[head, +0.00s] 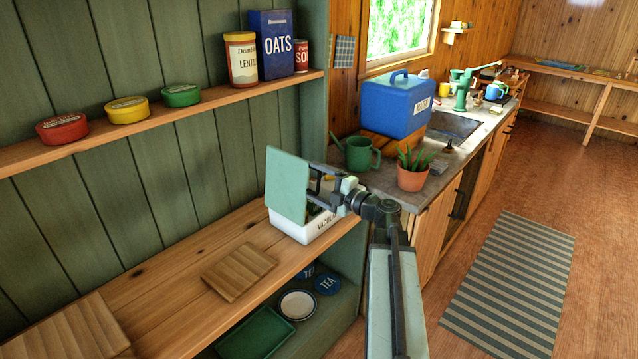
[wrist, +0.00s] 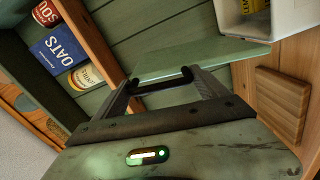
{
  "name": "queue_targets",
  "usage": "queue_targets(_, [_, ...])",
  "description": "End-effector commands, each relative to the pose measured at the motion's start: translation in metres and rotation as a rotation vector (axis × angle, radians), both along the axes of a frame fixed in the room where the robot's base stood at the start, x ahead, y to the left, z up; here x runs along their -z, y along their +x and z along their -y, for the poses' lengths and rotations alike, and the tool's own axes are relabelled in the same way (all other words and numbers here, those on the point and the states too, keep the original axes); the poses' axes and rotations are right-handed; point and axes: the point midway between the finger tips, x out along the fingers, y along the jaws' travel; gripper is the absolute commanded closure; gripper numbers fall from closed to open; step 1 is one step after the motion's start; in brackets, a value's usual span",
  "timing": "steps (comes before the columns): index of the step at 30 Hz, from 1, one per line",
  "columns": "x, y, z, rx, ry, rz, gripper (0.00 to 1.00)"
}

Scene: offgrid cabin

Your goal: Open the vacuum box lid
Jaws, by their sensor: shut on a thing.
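The vacuum box (head: 300,230) is a white box with dark lettering on the wooden bench, at the middle of the head view. Its pale green lid (head: 286,185) stands raised, roughly upright, above the box. My gripper (head: 316,182) is at the right side of the lid, shut on it. In the wrist view, the lid (wrist: 205,60) lies at the tips of my gripper (wrist: 160,80). The white box (wrist: 285,35) shows there at the upper right, uncovered, with a yellow item inside. The exact contact between fingers and lid is partly hidden.
A wooden board (head: 238,272) lies on the bench left of the box. A shelf (head: 200,107) above holds tins, a jar and an oats box (head: 271,45). A potted plant (head: 412,172) and green watering can (head: 358,152) stand on the counter to the right.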

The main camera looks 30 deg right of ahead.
Motion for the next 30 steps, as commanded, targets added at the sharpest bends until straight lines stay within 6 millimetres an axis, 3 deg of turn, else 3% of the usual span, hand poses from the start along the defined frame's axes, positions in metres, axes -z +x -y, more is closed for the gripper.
queue_targets(11, [0.001, -0.004, 0.009, 0.020, -0.010, -0.002, 0.89])
queue_targets(12, [0.001, -0.004, 0.010, 0.020, -0.010, -0.002, 0.06])
queue_targets(13, [0.001, -0.004, 0.009, 0.020, -0.010, -0.002, 0.03])
queue_targets(23, [0.001, -0.007, 0.009, 0.017, -0.007, -0.002, 0.03])
queue_targets(30, [0.001, -0.050, 0.021, 0.020, -0.008, -0.002, 0.03])
